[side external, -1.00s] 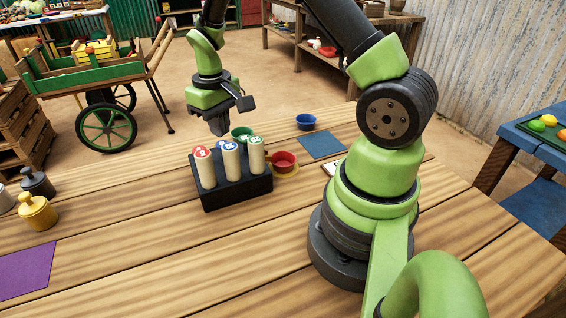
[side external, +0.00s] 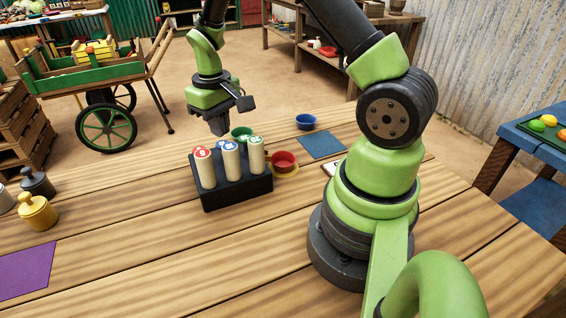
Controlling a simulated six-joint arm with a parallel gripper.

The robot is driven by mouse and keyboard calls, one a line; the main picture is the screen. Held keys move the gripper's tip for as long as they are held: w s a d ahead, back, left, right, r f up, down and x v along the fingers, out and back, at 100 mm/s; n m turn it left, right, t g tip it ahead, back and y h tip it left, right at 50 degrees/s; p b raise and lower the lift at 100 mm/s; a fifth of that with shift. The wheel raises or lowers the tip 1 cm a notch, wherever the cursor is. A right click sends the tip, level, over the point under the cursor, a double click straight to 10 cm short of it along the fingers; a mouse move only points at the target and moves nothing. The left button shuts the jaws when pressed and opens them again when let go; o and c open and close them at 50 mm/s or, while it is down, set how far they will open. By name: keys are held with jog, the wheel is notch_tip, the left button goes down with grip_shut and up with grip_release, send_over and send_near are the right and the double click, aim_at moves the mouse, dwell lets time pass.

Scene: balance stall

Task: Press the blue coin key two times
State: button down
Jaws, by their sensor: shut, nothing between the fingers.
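The blue coin key (side external: 230,146) is a pale upright cylinder with a blue-and-white top. It stands in the middle of a black block (side external: 236,191) on the table. A red-topped key (side external: 204,168) stands to its left and a green-topped key (side external: 256,157) to its right. All three stand at about the same height. My gripper (side external: 219,131) is shut and empty. It points down and shows just above and behind the keys in the side view. I cannot tell whether it touches any key.
The front table is clear.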

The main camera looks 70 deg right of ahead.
aim_at(222, 143)
jog(key=shift+f, duration=0.1)
dwell(0.3)
jog(key=shift+f, duration=1.55)
jog(key=shift+r, duration=1.7)
jog(key=shift+f, duration=0.2)
